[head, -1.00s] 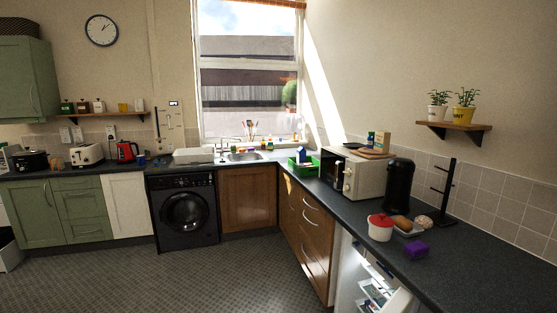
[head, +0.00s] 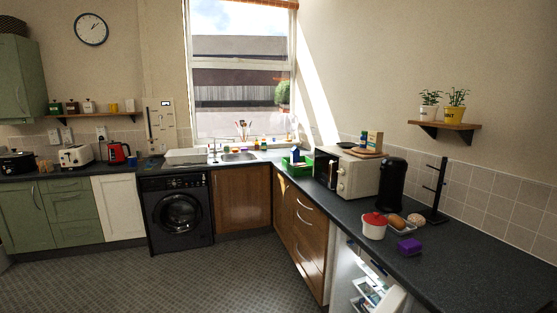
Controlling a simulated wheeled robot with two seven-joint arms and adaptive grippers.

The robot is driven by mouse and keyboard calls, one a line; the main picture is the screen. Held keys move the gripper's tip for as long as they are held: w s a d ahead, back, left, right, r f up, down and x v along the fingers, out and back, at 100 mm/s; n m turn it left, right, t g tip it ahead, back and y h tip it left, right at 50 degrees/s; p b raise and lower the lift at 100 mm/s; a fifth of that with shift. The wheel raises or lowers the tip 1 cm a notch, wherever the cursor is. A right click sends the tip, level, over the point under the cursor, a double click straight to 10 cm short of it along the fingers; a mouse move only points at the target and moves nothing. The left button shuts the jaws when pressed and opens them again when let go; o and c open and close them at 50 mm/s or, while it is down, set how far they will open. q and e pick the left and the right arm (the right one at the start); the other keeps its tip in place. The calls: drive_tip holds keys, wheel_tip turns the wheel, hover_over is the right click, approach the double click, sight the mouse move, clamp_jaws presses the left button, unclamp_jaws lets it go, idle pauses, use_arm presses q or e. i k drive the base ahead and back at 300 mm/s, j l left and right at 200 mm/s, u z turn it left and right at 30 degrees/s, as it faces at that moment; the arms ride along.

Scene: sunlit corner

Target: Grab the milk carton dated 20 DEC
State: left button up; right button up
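No milk carton with a readable 20 DEC date shows in the head view. A small blue and white carton-like item (head: 295,153) stands in a green crate (head: 290,168) on the counter left of the microwave; its label is too small to read. An open fridge (head: 350,280) under the right counter shows lit shelves with several items (head: 368,290), too small to identify; part of it is cut off by the bottom edge. Neither of my grippers is in view.
The patterned floor (head: 200,275) is clear. A washing machine (head: 177,212) stands at the back.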

sight(295, 153)
drive_tip(key=i+j, duration=0.1)
drive_tip(key=j, duration=0.25)
drive_tip(key=i+j+u, duration=0.15)
drive_tip(key=j, duration=0.2)
drive_tip(key=i+j, duration=0.15)
drive_tip(key=j, duration=0.2)
drive_tip(key=i+j+u, duration=0.1)
drive_tip(key=j, duration=0.2)
drive_tip(key=i+j, duration=0.3)
drive_tip(key=i+j+u, duration=0.15)
drive_tip(key=i+j, duration=0.15)
drive_tip(key=i, duration=0.15)
drive_tip(key=i+z, duration=0.25)
drive_tip(key=i, duration=0.15)
drive_tip(key=i+j+z, duration=0.25)
drive_tip(key=i, duration=0.15)
drive_tip(key=i+l+z, duration=0.1)
drive_tip(key=i+z, duration=0.2)
drive_tip(key=i, duration=0.15)
drive_tip(key=i+z, duration=0.3)
drive_tip(key=i, duration=0.15)
drive_tip(key=i+z, duration=0.35)
drive_tip(key=i, duration=0.15)
drive_tip(key=i+z, duration=0.3)
drive_tip(key=i, duration=0.2)
drive_tip(key=i+z, duration=0.35)
drive_tip(key=i, duration=0.3)
drive_tip(key=i+j+z, duration=0.1)
drive_tip(key=i+z, duration=0.2)
drive_tip(key=i, duration=0.35)
